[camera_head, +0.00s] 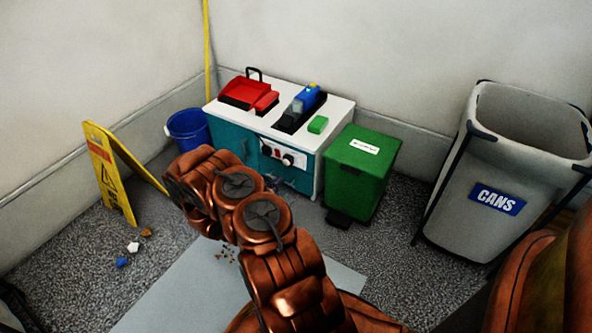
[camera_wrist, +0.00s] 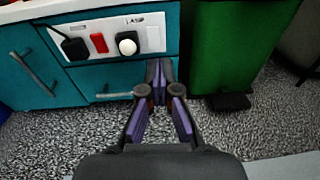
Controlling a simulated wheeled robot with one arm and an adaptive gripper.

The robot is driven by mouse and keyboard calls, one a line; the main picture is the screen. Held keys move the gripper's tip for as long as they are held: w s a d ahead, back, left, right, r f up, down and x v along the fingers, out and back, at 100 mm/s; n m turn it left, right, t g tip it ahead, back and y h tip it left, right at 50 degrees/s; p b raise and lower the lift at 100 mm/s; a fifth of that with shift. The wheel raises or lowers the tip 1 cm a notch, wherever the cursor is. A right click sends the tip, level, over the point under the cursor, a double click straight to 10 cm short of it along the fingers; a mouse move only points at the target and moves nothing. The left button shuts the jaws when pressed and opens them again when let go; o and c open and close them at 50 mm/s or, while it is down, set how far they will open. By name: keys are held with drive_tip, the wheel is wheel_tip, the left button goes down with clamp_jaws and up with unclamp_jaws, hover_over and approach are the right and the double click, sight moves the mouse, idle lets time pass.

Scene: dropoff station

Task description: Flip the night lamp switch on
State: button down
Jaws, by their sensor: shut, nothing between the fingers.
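A white panel (camera_wrist: 113,38) is on the front of the teal cabinet (camera_wrist: 25,83). It carries a black block (camera_wrist: 74,48) at the left, a red rocker-like switch (camera_wrist: 99,43) in the middle, and a black round fitting with a white knob (camera_wrist: 127,46) at the right. I cannot tell whether the red switch is on or off. My gripper (camera_wrist: 159,72) is shut and empty, its tips below and right of the knob, in front of the cabinet. In the head view the panel (camera_head: 277,150) shows past my arm, which hides much of the cabinet front.
A green bin (camera_head: 360,175) with a pedal stands right of the cabinet, close to my gripper. Cabinet handles (camera_wrist: 35,73) stick out. A red dustpan (camera_head: 243,93) and a green sponge (camera_head: 318,124) lie on top. A blue bucket (camera_head: 188,127) and yellow sign (camera_head: 104,170) stand left.

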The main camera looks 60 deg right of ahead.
sight(299, 166)
drive_tip(key=f, duration=0.2)
drive_tip(key=f+n+t, duration=0.1)
drive_tip(key=shift+w+a+f, duration=0.1)
drive_tip(key=shift+w+a, duration=0.2)
drive_tip(key=d+b, duration=0.1)
drive_tip(key=d, duration=0.3)
drive_tip(key=d+f+b, duration=0.1)
drive_tip(key=d+b, duration=0.1)
drive_tip(key=d, duration=0.2)
drive_tip(key=d+b, duration=0.2)
drive_tip(key=d, duration=0.2)
drive_tip(key=shift+w+d+f, duration=0.2)
drive_tip(key=shift+d+f, duration=0.15)
drive_tip(key=shift+f, duration=0.05)
drive_tip(key=shift+d+b, duration=0.3)
drive_tip(key=shift+d, duration=0.3)
